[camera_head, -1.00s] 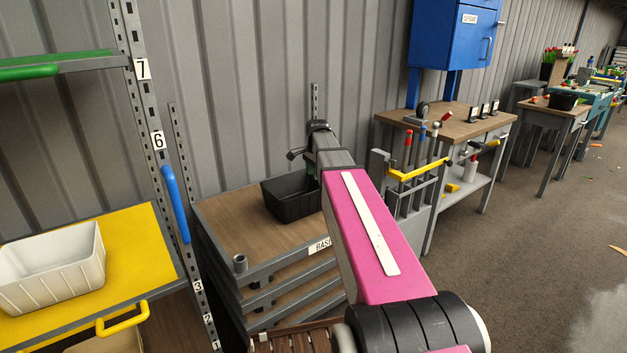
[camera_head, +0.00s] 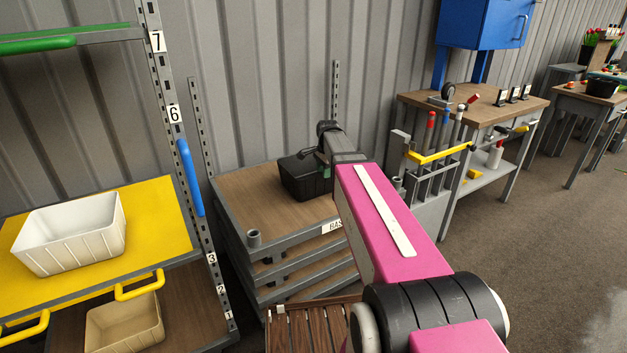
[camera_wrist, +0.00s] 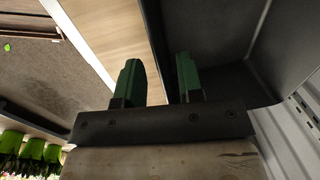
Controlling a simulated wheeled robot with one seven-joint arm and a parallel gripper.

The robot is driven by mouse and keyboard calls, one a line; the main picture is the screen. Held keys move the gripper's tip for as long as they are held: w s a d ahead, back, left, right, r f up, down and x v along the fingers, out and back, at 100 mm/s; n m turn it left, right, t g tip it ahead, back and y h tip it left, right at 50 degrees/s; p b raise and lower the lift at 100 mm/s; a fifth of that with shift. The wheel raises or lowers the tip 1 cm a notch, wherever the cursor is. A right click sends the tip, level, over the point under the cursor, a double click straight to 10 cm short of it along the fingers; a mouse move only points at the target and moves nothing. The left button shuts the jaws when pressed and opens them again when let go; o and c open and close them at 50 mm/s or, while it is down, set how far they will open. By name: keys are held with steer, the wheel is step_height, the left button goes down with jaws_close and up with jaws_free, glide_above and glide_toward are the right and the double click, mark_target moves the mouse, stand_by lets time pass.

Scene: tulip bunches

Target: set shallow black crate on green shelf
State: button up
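The black crate (camera_head: 304,180) stands on the wooden top of a grey stand in the head view. In the wrist view its dark wall and inside (camera_wrist: 225,40) fill the upper right. My gripper (camera_wrist: 160,78) is at the crate's rim, with two green fingers apart. One crate wall runs between the fingers: the left finger is over the wooden top outside, the right finger on the crate's inner side. A gap shows between the left finger and the wall. My arm partly hides the crate's right side in the head view. The green shelf (camera_head: 75,38) is at the upper left.
A yellow shelf (camera_head: 165,215) below the green one holds a white bin (camera_head: 70,235); a tan bin (camera_head: 125,325) sits lower. A numbered upright post (camera_head: 175,120) stands between these shelves and the stand (camera_head: 250,205). A tool rack (camera_head: 430,170) and workbench are to the right.

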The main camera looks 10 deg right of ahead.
mark_target(324, 185)
steer(key=shift+w+d+f, duration=0.1)
steer(key=shift+w+f, duration=0.1)
steer(key=shift+f, duration=1.1)
steer(key=shift+w+d+f, duration=0.1)
steer(key=shift+w+f, duration=0.05)
steer(key=shift+f, duration=1.1)
jaws_close()
